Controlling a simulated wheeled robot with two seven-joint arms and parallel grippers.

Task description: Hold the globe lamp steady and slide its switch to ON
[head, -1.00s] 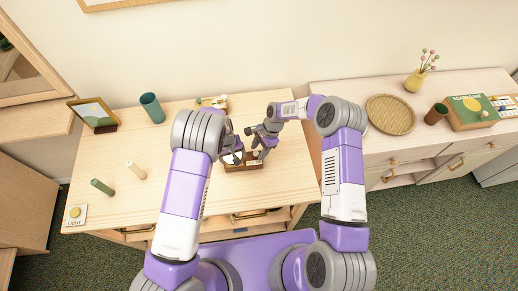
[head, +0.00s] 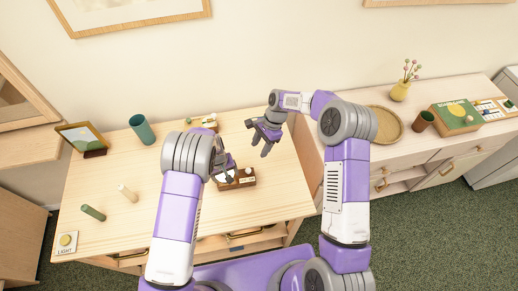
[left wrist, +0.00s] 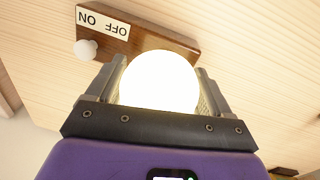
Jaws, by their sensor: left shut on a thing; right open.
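The globe lamp has a dark wooden base (head: 236,184) on the light wood cabinet top. Its round globe (left wrist: 159,82) looks bright white in the left wrist view. My left gripper (head: 224,173) is shut on the globe, with one finger on each side. The base carries a white ON/OFF label (left wrist: 103,22), upside down in the left wrist view. The white switch knob (left wrist: 86,49) sits at the ON end of the label. My right gripper (head: 267,149) is open and empty, above and behind the lamp, apart from it.
A second cabinet at right bears a round tray (head: 385,125).

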